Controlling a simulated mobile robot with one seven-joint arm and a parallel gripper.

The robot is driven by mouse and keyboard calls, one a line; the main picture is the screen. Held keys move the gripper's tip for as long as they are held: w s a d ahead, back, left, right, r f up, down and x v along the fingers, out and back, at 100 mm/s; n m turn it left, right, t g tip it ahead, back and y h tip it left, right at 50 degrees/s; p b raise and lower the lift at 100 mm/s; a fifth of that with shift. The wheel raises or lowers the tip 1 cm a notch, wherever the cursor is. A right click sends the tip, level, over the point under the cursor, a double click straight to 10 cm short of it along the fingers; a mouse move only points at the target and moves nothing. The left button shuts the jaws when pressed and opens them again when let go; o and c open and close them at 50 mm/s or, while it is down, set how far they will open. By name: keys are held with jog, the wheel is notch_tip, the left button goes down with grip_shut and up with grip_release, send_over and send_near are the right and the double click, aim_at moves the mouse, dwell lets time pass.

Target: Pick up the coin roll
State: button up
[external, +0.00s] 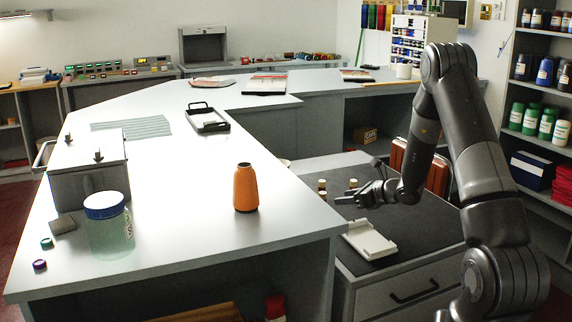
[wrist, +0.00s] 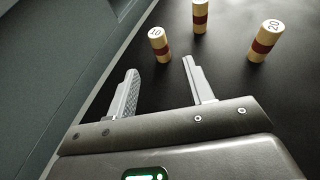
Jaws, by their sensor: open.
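Three upright cream coin rolls with red bands stand on a dark surface in the wrist view. The roll marked 10 (wrist: 160,46) is nearest the gap between my fingertips, just beyond them. A second roll (wrist: 200,17) stands farther off, its top cut by the frame edge. A roll marked 20 (wrist: 266,42) stands to the right. In the external view, small rolls (external: 322,184) show on the dark-topped cabinet near my gripper. My gripper (wrist: 160,68) is open, with nothing between its fingers. It also shows in the external view (external: 347,197), low over the cabinet.
A white tray (external: 369,240) lies on the dark cabinet top (external: 420,225) in front of my gripper. The white counter (external: 190,235) rises at the left, with an orange thread cone (external: 246,188) near its edge. A brown chair back (external: 437,175) stands behind my arm.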

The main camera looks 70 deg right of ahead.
jog(key=x, duration=0.9)
jog(key=shift+w+d+r, duration=0.1)
jog(key=shift+w, duration=0.3)
grip_shut()
